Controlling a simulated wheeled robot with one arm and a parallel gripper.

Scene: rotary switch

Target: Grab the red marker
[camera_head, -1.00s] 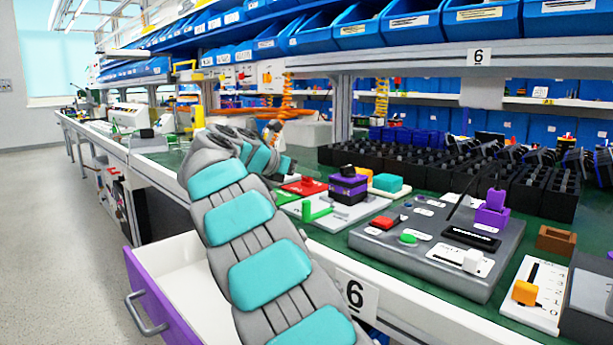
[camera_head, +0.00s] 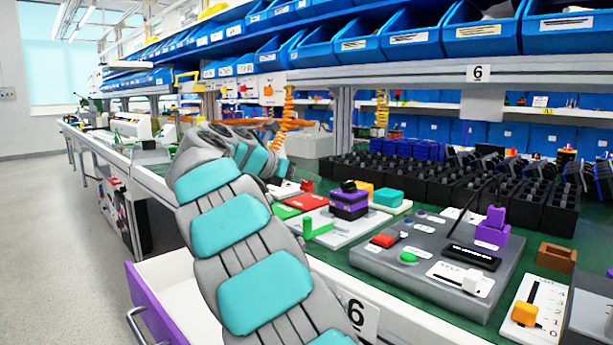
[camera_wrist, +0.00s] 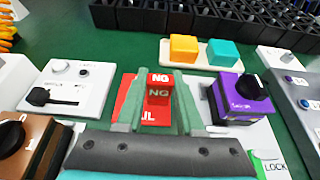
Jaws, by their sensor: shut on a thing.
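The red marker (camera_wrist: 158,94), a small block lettered "NG", sits between the two greenish fingers of my gripper (camera_wrist: 159,80) in the wrist view. The gripper is shut on it. A red pad (camera_wrist: 124,103) with partly hidden lettering shows below and behind the fingers. In the head view a small red block (camera_head: 307,185) shows just behind the red pad (camera_head: 307,203), to the right of my arm. My arm hides most of the gripper there.
A purple block with a black knob (camera_wrist: 240,95) stands close to the right. A white switch box (camera_wrist: 68,88) and a brown knob block (camera_wrist: 28,140) are to the left. Yellow and teal blocks share a tray (camera_wrist: 212,55) behind. A purple-fronted drawer (camera_head: 150,310) stands open below the bench.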

